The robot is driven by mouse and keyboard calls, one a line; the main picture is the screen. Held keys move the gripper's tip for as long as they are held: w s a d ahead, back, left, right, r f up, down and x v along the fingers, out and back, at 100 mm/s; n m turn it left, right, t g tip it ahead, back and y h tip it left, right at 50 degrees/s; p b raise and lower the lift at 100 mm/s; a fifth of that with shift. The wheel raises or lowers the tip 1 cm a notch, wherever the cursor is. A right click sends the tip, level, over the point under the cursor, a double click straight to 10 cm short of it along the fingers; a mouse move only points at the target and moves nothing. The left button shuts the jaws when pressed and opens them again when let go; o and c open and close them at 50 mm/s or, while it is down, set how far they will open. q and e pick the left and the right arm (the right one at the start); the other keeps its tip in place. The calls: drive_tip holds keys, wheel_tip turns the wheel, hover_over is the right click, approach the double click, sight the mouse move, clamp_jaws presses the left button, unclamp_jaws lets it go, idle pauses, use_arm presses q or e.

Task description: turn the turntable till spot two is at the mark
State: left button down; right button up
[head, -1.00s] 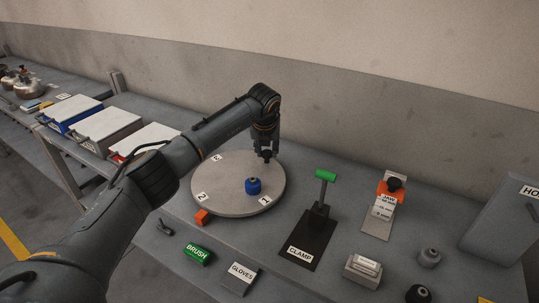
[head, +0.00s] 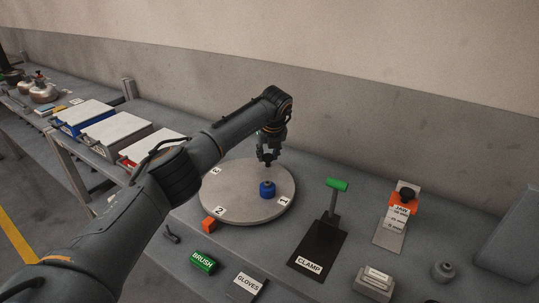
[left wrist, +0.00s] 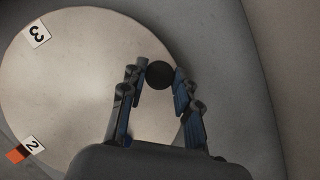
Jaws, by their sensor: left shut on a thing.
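The round turntable (head: 240,192) stands on the bench with number labels on its top. Label 2 (head: 220,210) is near the orange mark (head: 208,225) at the front left rim. In the left wrist view, label 2 (left wrist: 31,145) lies right beside the orange mark (left wrist: 16,155). Label 3 (head: 216,171) is at the back left, label 1 (head: 284,203) at the front right. A blue part (head: 267,189) stands on the turntable. My left gripper (head: 267,160) is at the far rim, shut on a dark round knob (left wrist: 160,75). My right gripper is not in view.
A clamp (head: 318,245) with a green handle stands right of the turntable. Lidded bins (head: 115,131) stand at the left. The wall runs behind the bench.

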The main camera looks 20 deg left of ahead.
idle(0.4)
use_arm(q)
drive_tip(key=c, duration=1)
unclamp_jaws()
drive_tip(key=v, duration=1.2)
drive_tip(key=shift+w+r, duration=0.1)
